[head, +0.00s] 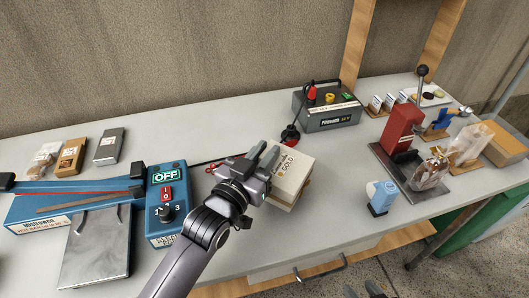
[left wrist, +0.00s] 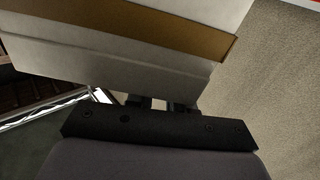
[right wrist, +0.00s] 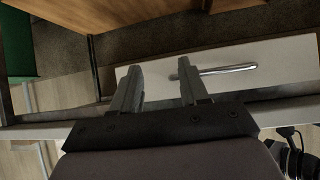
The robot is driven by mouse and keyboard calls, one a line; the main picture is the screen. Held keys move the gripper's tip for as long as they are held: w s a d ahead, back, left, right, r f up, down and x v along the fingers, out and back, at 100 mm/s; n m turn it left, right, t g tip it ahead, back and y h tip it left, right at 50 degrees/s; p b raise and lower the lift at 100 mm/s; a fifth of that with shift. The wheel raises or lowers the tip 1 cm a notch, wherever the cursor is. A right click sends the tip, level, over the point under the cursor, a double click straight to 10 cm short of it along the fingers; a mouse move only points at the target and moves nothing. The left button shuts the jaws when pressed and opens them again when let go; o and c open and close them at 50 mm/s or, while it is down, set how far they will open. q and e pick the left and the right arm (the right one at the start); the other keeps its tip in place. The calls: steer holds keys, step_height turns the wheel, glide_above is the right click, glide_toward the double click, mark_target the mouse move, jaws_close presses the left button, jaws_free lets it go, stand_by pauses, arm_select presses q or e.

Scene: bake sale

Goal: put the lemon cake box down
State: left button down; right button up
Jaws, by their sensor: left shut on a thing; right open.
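The lemon cake box (head: 290,180) is a pale box with "GOLD" lettering on top, near the middle of the counter in the head view. My left gripper (head: 262,158) is shut on its left side. In the left wrist view the pale box (left wrist: 120,55) with a brown-gold band fills the top, just beyond the fingers; its underside is hidden, so I cannot tell whether it touches the counter (head: 225,115). My right gripper (right wrist: 158,85) is open and empty in the right wrist view, by the counter's front edge; its fingertips show at the head view's bottom edge.
A blue sealer (head: 165,215) marked OFF stands left of the box. A grey power unit (head: 328,110) stands behind it. A drawer handle (head: 320,270) is below the front edge.

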arm_select(q)
steer(key=shift+f, duration=0.4)
steer(key=shift+f, duration=0.1)
steer(key=c, duration=1)
jaws_free()
steer(key=shift+r, duration=0.4)
steer(key=shift+s+a+r, duration=0.1)
steer(key=shift+s+r, duration=0.05)
steer(key=shift+s, duration=0.1)
steer(key=v, duration=1.1)
steer(key=shift+s, duration=0.2)
